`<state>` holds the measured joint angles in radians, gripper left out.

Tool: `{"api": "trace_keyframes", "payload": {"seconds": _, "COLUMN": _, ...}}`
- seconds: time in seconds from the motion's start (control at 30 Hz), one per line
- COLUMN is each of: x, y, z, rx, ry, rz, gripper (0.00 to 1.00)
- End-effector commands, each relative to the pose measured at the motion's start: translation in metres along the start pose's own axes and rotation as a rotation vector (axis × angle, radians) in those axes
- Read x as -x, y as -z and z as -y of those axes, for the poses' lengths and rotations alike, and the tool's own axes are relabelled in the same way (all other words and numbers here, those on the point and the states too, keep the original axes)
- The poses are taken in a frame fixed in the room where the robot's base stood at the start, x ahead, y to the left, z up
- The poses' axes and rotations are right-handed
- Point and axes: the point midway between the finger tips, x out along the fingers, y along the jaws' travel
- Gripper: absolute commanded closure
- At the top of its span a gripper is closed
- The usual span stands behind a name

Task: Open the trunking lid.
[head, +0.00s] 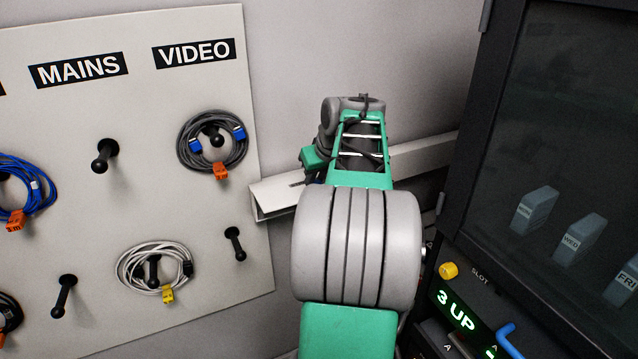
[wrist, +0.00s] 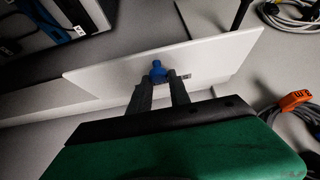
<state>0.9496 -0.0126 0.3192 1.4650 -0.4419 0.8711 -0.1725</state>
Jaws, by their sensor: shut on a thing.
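The trunking (head: 425,157) is a pale channel running along the wall behind my arm in the head view. Its left end (head: 275,196) shows beside the pegboard. In the wrist view the trunking lid (wrist: 105,82) is a flat white panel, set at an angle to the grey strip behind it. How far it stands open I cannot tell. A small blue knob (wrist: 157,67) sits on the lid. My gripper (wrist: 160,79) is shut on this knob, one finger on each side. In the head view my arm hides most of the lid, the knob and the fingertips.
A pegboard (head: 205,275) with coiled cables stands left, close to the trunking's end. A grey coil with blue plugs (head: 183,150) hangs nearest. A dark cabinet (head: 475,120) with a lit panel (head: 458,312) stands close on the right. Bare wall (head: 330,50) lies above my arm.

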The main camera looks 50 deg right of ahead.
Motion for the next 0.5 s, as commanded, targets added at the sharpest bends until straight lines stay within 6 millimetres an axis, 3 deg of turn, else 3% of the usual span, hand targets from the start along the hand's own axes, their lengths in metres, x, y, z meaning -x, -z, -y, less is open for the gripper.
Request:
{"api": "trace_keyframes", "payload": {"seconds": 0.1, "x": 0.0055, "y": 0.0112, "z": -0.0001, "rx": 0.004, "ry": -0.002, "rz": -0.013, "gripper": 1.0}}
{"api": "trace_keyframes", "payload": {"seconds": 0.5, "x": 0.0062, "y": 0.0172, "z": 0.0, "rx": 0.002, "ry": -0.001, "rz": -0.009, "gripper": 1.0}}
